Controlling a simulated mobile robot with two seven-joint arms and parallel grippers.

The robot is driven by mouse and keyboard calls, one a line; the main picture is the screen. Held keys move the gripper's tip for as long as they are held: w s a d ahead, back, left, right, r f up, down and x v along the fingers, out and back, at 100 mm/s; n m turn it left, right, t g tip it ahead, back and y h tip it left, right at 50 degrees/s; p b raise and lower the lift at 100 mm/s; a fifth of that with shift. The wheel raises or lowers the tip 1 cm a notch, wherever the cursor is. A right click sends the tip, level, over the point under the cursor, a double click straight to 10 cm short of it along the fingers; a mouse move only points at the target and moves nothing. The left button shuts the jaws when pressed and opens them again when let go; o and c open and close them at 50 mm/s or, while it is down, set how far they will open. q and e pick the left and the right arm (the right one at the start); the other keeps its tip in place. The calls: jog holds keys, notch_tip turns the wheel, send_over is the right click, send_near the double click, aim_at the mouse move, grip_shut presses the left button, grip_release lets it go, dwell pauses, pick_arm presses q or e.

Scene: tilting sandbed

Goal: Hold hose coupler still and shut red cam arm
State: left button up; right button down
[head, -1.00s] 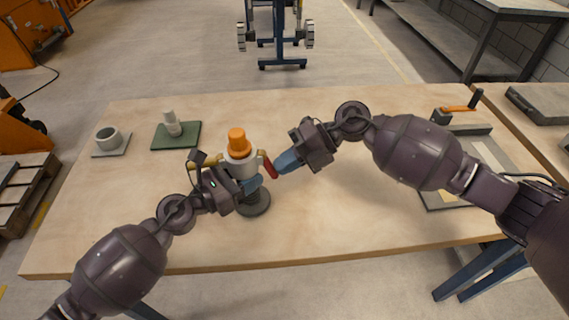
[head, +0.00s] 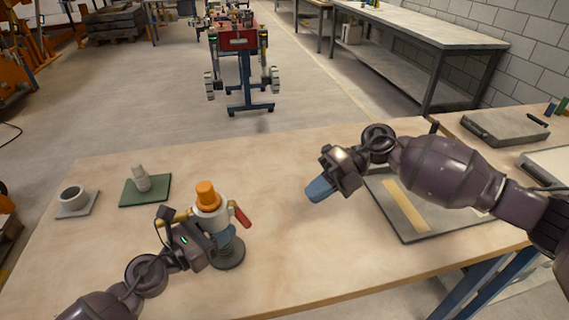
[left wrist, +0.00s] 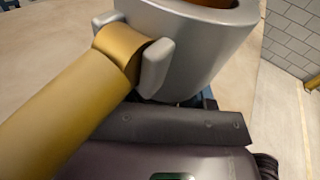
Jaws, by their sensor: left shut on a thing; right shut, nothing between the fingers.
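The hose coupler (head: 211,221) is a pale grey collar with an orange plug (head: 206,194) on top. It stands upright above a dark round base (head: 229,256). The red cam arm (head: 241,214) slants outward and down on its right side. A brass-coloured arm (head: 174,219) sticks out to the left; this arm (left wrist: 75,105) and the grey collar (left wrist: 190,45) fill much of the left wrist view. My left gripper (head: 222,237) is shut on the coupler just below the collar. My right gripper (head: 319,190) is shut and empty, in the air right of the red arm, not touching it.
A grey ring on a plate (head: 75,202) and a pale fitting on a green mat (head: 145,189) sit at the left of the wooden table. A framed tray (head: 410,228) lies right, under my right arm.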

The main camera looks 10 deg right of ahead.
pick_arm(q)
jog(key=shift+a+f, duration=0.1)
jog(key=shift+f, duration=0.15)
jog(key=o, duration=1.1)
jog(key=shift+c, duration=0.2)
jog(key=shift+o, duration=0.9)
jog(key=shift+r, duration=0.1)
